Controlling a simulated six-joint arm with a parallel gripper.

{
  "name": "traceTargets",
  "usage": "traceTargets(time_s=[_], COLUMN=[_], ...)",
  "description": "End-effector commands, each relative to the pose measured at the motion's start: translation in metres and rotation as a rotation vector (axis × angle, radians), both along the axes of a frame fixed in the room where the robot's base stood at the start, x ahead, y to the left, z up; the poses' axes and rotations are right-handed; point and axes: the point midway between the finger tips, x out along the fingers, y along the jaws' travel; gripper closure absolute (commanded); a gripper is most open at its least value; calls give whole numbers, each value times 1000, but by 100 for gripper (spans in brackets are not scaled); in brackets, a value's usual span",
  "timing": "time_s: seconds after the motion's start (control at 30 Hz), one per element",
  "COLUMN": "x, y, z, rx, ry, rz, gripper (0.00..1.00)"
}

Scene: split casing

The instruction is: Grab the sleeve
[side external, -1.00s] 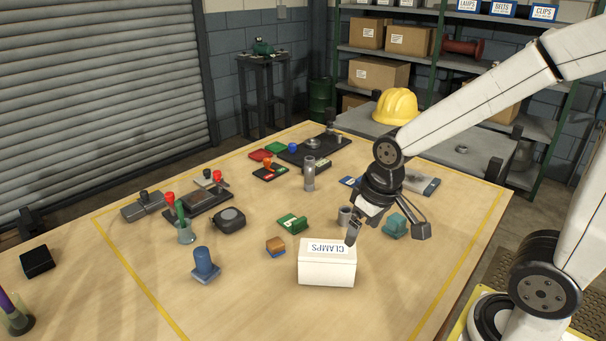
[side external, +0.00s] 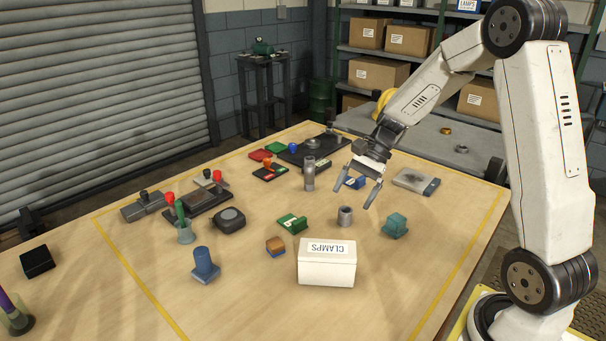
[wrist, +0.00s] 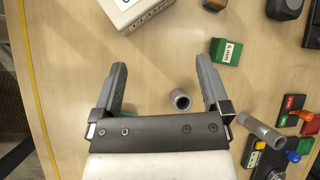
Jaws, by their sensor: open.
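A short hollow grey cylinder, which looks like the sleeve (side external: 345,217), stands upright on the table behind the white clamps box. The wrist view shows the sleeve (wrist: 180,100) between the lines of my two fingers, closer to the right one, with its open top visible. My gripper (side external: 350,199) is open and empty, above the table and apart from the sleeve. Its fingers (wrist: 161,62) are spread wide in the wrist view. A taller grey cylinder (side external: 309,174) stands further back; it also shows in the wrist view (wrist: 260,131).
The white clamps box (side external: 327,268) stands in front of the sleeve. A green block (side external: 292,223) is to its left and a teal part (side external: 395,226) to its right. Bare table surrounds the sleeve.

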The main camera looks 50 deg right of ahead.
Motion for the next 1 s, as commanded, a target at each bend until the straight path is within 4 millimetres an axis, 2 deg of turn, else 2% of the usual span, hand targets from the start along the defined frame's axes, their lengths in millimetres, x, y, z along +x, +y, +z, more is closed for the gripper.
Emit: traceTargets(time_s=[0.03, 0.2, 0.6, 1.0], x=[6, 25, 39, 39], y=[-14, -53, -128, -123], z=[-2, 1, 3, -85], rx=[60, 267, 603, 591], ry=[22, 73, 104, 106], rz=[-76, -295, -571, -562], gripper=[3, 3, 3, 3])
